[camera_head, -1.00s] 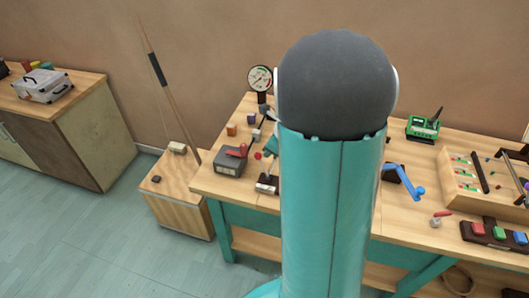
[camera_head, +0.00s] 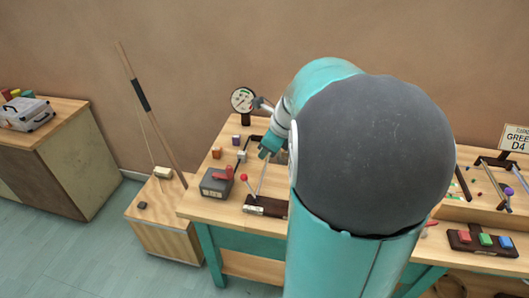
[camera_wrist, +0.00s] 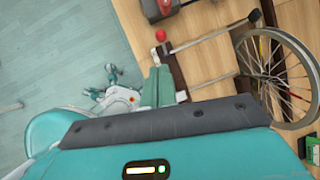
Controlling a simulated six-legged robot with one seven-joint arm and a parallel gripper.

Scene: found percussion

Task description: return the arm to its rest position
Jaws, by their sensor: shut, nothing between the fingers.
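My arm fills the middle of the head view, with a large dark rounded joint on a teal link and a bent forearm behind it. My gripper (camera_head: 266,152) hangs over the left part of the workbench (camera_head: 215,207), fingers together and empty. In the wrist view the teal fingers (camera_wrist: 160,82) are close together with nothing seen between them. They look near a lever with a red ball (camera_head: 244,178), which also shows in the wrist view (camera_wrist: 160,36). Whether they touch anything cannot be told.
A dial gauge (camera_head: 243,100) and a grey box with a red handle (camera_head: 217,182) stand near the gripper. A spoked wheel (camera_wrist: 285,80) is at right in the wrist view. Coloured buttons (camera_head: 486,240) lie right.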

